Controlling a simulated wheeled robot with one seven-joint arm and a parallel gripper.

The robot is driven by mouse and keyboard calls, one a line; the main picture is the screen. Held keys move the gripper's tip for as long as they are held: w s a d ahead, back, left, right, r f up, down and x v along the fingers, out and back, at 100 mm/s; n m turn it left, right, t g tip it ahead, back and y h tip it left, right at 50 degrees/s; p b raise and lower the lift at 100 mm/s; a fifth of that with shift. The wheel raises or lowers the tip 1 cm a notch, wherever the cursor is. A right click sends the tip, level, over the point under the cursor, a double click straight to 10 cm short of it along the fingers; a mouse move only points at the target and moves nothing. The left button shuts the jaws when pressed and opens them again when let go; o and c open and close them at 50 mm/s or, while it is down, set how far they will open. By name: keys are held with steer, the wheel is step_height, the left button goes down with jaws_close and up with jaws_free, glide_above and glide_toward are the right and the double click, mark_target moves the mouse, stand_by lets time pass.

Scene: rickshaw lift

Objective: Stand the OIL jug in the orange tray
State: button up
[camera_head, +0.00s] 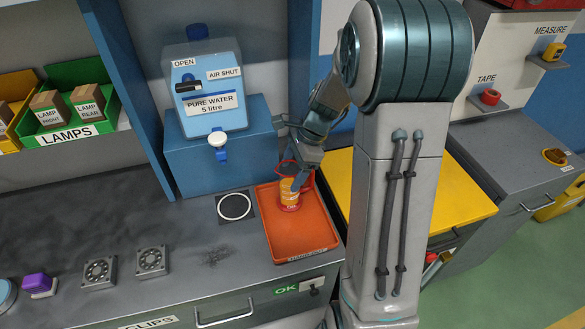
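The OIL jug (289,198) is a small orange and red jug with a pale label band. It appears upright, over the back part of the orange tray (300,238). I cannot tell for sure whether its base touches the tray floor. My gripper (297,180) is right at the jug, reaching down from above and behind at its right side. The fingers overlap the jug's upper part and partly hide it. Whether they are closed on it is too small to see.
A blue water container (211,85) with a tap stands on a blue block behind the tray. A black square with a white ring (235,207) lies left of the tray. Two grey square fittings (151,262) sit farther left. A yellow surface (458,210) is at right.

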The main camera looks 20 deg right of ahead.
steer(key=shift+r, duration=0.3)
steer(key=v, duration=1.1)
steer(key=s+a+n+t+h, duration=0.2)
steer(key=s+n, duration=0.7)
steer(key=s+a+n+t+h, duration=0.1)
steer(key=s+a+n+h, duration=0.1)
steer(key=s+n, duration=0.7)
steer(key=shift+s+a+r+t+b, duration=0.15)
steer(key=shift+a+r+t+b, duration=0.25)
steer(key=shift+a, duration=0.2)
